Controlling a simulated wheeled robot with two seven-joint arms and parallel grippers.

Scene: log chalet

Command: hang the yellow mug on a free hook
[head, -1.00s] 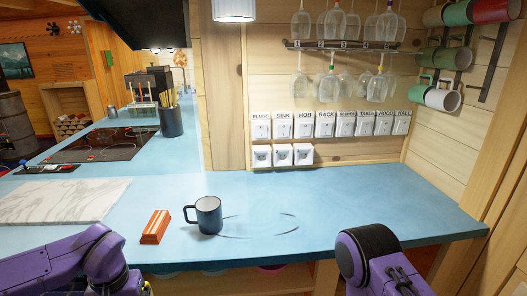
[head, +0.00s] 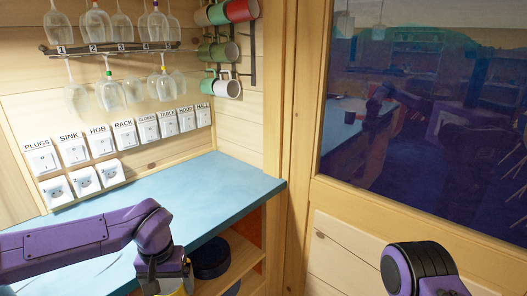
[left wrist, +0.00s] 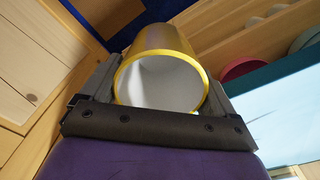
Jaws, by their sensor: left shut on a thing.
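The yellow mug (left wrist: 160,42) is in the left wrist view, its yellow rim and pale grey inside facing the camera. My left gripper (left wrist: 158,88) is shut on it, with one finger on each side. In the head view only a sliver of yellow shows under my left gripper (head: 172,284) at the bottom edge. The wall rack (head: 253,52) has dark bars and hangs at the top, right of the glasses. Green, red and white-mouthed mugs (head: 226,52) hang on it. Its right bar looks empty lower down; single hooks are too small to tell. My right gripper is out of view.
The blue counter (head: 235,180) is clear at its right end, with open wooden shelves (head: 235,262) below holding a dark round pot (head: 210,258). Stemmed glasses (head: 110,92) hang left of the mugs, above labelled switches (head: 125,137). A dark window (head: 425,110) is at right.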

